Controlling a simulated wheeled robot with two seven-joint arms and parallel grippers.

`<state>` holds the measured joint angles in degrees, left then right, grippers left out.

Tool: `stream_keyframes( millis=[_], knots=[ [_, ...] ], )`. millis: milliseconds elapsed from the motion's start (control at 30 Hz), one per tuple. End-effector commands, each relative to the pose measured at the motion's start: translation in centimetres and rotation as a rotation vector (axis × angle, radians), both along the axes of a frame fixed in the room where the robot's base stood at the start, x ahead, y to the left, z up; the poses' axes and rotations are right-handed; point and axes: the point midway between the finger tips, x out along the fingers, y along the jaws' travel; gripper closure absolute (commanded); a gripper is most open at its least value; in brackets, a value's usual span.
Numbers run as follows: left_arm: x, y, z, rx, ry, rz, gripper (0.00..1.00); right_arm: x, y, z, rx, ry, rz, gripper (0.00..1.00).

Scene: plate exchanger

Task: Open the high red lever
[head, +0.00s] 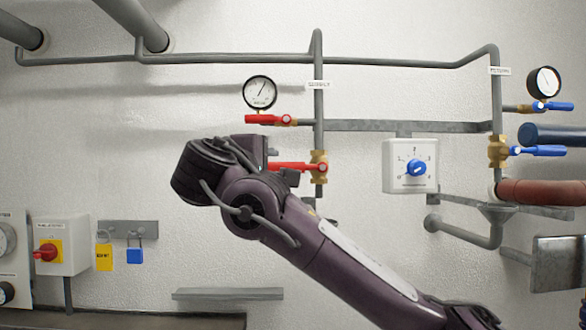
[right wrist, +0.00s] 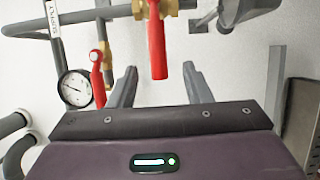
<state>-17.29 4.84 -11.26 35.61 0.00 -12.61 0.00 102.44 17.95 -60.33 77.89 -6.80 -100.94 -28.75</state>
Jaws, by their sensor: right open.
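The high red lever (head: 268,119) lies level on its brass valve, left of the grey vertical pipe and just below the upper gauge. It also shows in the right wrist view (right wrist: 97,72), beside the gauge and outside my left-hand finger. A lower red lever (head: 292,167) points left from a brass valve (head: 319,164). In the right wrist view this lower lever (right wrist: 157,45) is large, its free end between my fingers in the picture. My right gripper (head: 281,164) is open and below the high lever; contact cannot be told. It also shows in the right wrist view (right wrist: 160,80). My left gripper is out of view.
A round gauge (head: 260,92) sits above the high lever. A white dial box (head: 410,166) with a blue knob is to the right. Blue levers (head: 538,151) are farther right. A grey wall ledge (head: 228,294) is below. The wall left of my gripper is mostly clear.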

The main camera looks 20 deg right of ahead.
Motion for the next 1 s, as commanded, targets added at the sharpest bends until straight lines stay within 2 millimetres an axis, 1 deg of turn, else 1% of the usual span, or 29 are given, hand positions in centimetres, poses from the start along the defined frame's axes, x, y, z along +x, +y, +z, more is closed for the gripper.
stream_keyframes(
  millis=[33, 133, 300, 433, 600, 867, 900, 1000],
  knots=[
    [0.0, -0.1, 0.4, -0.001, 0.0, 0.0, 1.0, -0.1, -0.3, 0.6, -0.003, -0.003, -0.009, 0.55],
    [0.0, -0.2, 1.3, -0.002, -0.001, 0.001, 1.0, 0.7, -1.0, 0.8, -0.003, -0.002, -0.013, 0.55],
    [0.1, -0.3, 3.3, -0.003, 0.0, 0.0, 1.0, 2.9, -2.8, 1.0, -0.003, -0.002, -0.011, 0.55],
    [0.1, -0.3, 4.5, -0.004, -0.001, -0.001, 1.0, 4.4, -4.0, 0.8, -0.003, 0.0, -0.011, 0.55],
    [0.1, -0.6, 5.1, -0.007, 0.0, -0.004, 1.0, 5.5, -4.8, 0.6, -0.001, -0.003, -0.009, 0.55],
    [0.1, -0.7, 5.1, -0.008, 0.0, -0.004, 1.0, 5.7, -4.9, 0.4, -0.002, -0.004, -0.007, 0.55],
    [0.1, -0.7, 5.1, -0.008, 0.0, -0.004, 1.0, 5.7, -4.9, 0.4, -0.002, -0.004, -0.008, 0.57],
    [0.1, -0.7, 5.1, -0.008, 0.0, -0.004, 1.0, 5.7, -4.9, 0.4, -0.002, -0.004, -0.007, 0.7]
  ],
)
